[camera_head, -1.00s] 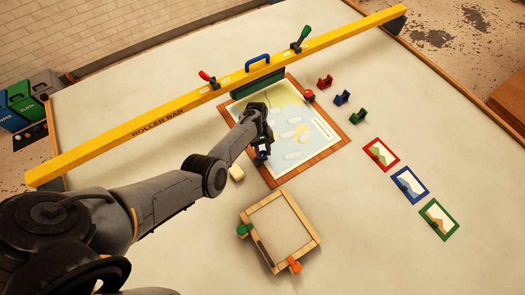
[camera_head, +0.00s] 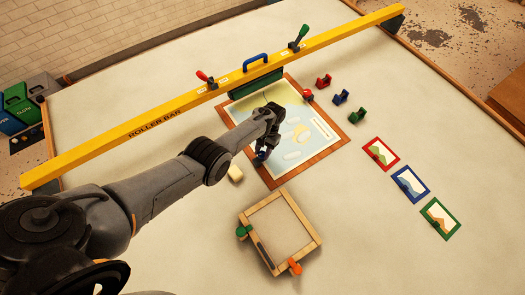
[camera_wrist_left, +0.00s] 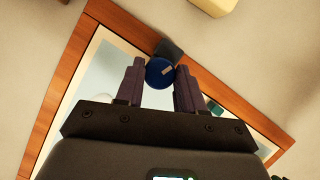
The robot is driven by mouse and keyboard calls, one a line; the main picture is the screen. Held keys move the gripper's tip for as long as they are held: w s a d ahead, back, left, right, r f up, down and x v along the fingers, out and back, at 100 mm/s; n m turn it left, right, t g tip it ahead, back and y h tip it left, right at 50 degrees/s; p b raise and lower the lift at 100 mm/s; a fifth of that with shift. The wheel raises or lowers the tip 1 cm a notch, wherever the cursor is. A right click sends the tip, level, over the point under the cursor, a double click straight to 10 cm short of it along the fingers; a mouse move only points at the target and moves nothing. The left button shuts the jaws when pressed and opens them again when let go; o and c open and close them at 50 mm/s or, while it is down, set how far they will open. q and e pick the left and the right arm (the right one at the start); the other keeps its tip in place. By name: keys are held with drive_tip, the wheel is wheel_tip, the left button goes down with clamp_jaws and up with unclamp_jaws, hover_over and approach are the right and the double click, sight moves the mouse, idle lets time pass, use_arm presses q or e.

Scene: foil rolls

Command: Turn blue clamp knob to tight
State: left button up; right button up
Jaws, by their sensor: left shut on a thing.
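The blue clamp knob (camera_wrist_left: 160,71) shows in the left wrist view as a round blue disc with a pale mark. It sits on a dark clamp body (camera_wrist_left: 168,50) at the edge of the wooden frame (camera_wrist_left: 118,22). My left gripper (camera_wrist_left: 160,76) is shut on the knob, a finger on each side. In the head view the left gripper (camera_head: 262,152) is over the near left edge of the framed picture (camera_head: 318,150), and the knob is mostly hidden by it. My right gripper is not in view.
A yellow roller bar (camera_head: 180,110) spans the table behind the frame. A red clamp (camera_head: 308,95) is at the frame's far right corner. A cream block (camera_head: 235,173) and a small wooden frame (camera_head: 262,205) lie nearby. Three coloured cards (camera_head: 411,184) lie at right.

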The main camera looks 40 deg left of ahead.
use_arm(q)
drive_tip(key=shift+m+y, duration=0.3)
drive_tip(key=shift+m, duration=0.6)
drive_tip(key=o, duration=1)
drive_tip(key=shift+w+r, duration=0.25)
drive_tip(key=shift+r, duration=0.2)
drive_tip(key=p+v, duration=0.2)
drive_tip(key=v, duration=0.7)
drive_tip(key=shift+w+d+r, duration=0.1)
drive_tip(key=shift+d+r, duration=0.05)
drive_tip(key=shift+r, duration=0.2)
